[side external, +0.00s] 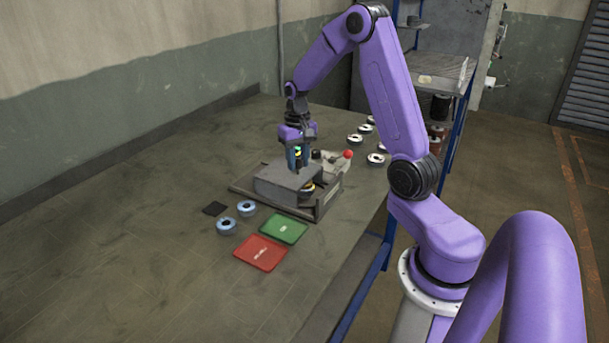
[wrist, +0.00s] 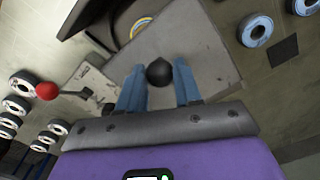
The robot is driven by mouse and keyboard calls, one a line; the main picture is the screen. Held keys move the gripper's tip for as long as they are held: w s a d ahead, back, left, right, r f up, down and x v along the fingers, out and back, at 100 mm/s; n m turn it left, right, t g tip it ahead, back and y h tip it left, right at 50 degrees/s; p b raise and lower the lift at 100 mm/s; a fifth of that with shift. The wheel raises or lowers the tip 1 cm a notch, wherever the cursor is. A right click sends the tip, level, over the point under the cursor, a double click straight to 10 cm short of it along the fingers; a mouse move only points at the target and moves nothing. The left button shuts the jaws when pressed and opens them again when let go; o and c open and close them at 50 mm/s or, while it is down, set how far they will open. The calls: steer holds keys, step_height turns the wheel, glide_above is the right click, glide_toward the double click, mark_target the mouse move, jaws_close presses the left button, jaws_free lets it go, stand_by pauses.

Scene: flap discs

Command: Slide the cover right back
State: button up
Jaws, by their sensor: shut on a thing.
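The grey cover (side external: 283,181) sits on a dark grey fixture base (side external: 322,207) on the bench. In the wrist view the cover (wrist: 205,45) carries a round black knob (wrist: 159,72). My gripper (wrist: 160,80) has its blue fingers on either side of this knob and is shut on it. In the side view my gripper (side external: 298,165) points down onto the cover, and hides the knob. A disc (side external: 308,188) shows partly beside the cover's edge. In the wrist view it shows as a ring (wrist: 141,27) in a dark opening, partly hidden by the cover.
A red-balled lever (side external: 348,154) stands beside the fixture. Several loose discs (side external: 376,159) lie beyond it. Two blue discs (side external: 226,226), a black square (side external: 214,209), a green tray (side external: 284,229) and a red tray (side external: 260,253) lie in front. The bench's left side is clear.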

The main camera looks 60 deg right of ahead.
glide_above(273, 165)
steer(key=shift+s, duration=0.1)
steer(key=o, duration=0.8)
steer(key=shift+a, duration=0.1)
stand_by(0.3)
step_height(273, 165, up, 8)
stand_by(0.8)
stand_by(0.4)
